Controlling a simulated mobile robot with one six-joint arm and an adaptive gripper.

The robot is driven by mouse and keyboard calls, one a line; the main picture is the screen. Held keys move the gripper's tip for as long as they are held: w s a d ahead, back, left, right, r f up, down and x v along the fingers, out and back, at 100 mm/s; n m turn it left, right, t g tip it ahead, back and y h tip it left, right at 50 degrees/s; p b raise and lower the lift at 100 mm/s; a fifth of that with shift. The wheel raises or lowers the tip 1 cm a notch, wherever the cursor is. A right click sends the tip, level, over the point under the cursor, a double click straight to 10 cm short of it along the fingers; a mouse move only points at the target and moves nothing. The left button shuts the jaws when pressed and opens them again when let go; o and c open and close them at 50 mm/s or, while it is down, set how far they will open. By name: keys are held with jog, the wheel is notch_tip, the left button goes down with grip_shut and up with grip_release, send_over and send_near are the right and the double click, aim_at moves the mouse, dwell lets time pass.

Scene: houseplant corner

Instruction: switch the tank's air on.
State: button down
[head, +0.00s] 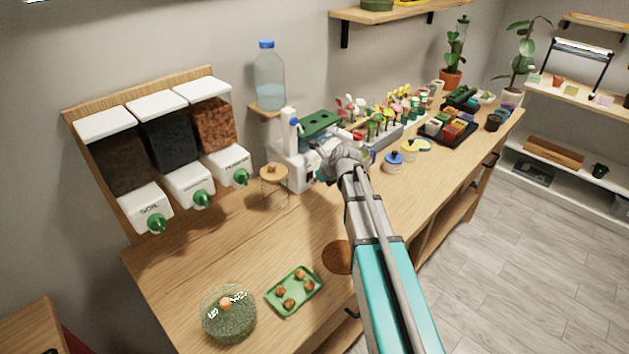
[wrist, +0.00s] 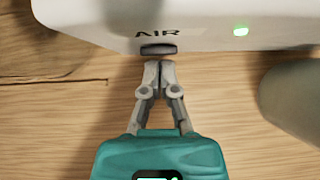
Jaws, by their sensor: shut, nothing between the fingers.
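The white tank unit (head: 296,174) stands on the wooden bench against the wall, and a green top piece (head: 320,124) shows beside its upright. A small green light (wrist: 240,30) glows to the right of the button. My gripper (wrist: 158,68) is shut and empty, its fingertips together right at the button; I cannot tell if they touch or press it. In the head view my arm hides part of the unit.
A corked glass jar (head: 273,187) stands left of the unit, near three dispensers with green knobs (head: 202,199). A green tray (head: 294,292) and a glass bowl (head: 229,314) sit at the front. Pots and lidded jars (head: 393,162) crowd the right; the bench's left middle is clear.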

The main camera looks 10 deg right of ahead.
jog(key=shift+r+p, duration=0.55)
jog(key=shift+r, duration=0.15)
jog(key=shift+s, duration=0.1)
jog(key=shift+s+d+f, duration=0.15)
jog(key=shift+s+d, duration=0.2)
jog(key=shift+s, duration=0.05)
jog(key=s+d, duration=0.2)
jog(key=shift+s, duration=0.4)
jog(key=s+f+p+v, duration=0.1)
jog(key=p+v, duration=0.4)
jog(key=v, duration=0.4)
jog(key=shift+d+p, duration=0.35)
jog(key=shift+s, duration=0.15)
